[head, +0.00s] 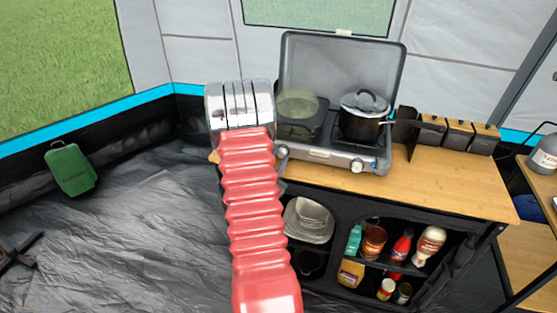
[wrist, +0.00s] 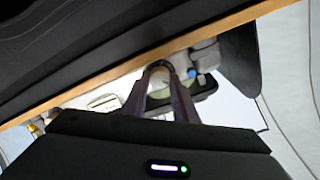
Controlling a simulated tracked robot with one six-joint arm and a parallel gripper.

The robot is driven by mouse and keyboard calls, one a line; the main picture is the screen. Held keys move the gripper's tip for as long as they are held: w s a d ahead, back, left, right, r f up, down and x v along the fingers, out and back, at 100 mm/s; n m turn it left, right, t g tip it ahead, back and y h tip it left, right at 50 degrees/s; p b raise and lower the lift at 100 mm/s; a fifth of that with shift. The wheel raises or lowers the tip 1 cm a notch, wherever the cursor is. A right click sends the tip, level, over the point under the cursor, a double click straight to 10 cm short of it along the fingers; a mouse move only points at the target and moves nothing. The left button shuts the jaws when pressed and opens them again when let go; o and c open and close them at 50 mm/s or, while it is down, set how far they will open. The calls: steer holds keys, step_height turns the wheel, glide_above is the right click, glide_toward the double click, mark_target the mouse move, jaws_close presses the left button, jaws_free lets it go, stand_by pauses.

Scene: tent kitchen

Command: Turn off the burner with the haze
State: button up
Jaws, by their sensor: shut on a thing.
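The two-burner camp stove (head: 318,157) stands open on the counter. A pale greenish haze (head: 298,104) hangs over the dark pan on the left burner. A lidded pot (head: 362,118) sits on the right burner, with no clear haze over it. The right knob (head: 357,166) shows on the stove's front. The left knob (head: 282,152) is partly hidden beside my arm. In the wrist view, my gripper (wrist: 159,82) has its two fingers closed around a round knob (wrist: 158,68), apparently the left one. In the head view, my arm mostly hides the fingers.
Dark holders (head: 458,135) stand right of the stove on the wooden counter (head: 455,180). Shelves below hold bottles, jars and stacked plates (head: 309,220).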

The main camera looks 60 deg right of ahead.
steer(key=m, duration=0.4)
steer(key=shift+s+m, duration=0.15)
steer(key=shift+m, duration=0.15)
steer(key=shift+f+m+t+y, duration=0.15)
steer(key=shift+m+t+y, duration=0.15)
steer(key=shift+m, duration=1.9)
steer(key=o, duration=1.1)
steer(key=shift+a, duration=0.1)
steer(key=a, duration=0.4)
steer(key=s+a, duration=0.1)
steer(key=a, duration=0.4)
steer(key=s+a+r, duration=0.1)
steer(key=a, duration=0.3)
steer(key=shift+a, duration=0.3)
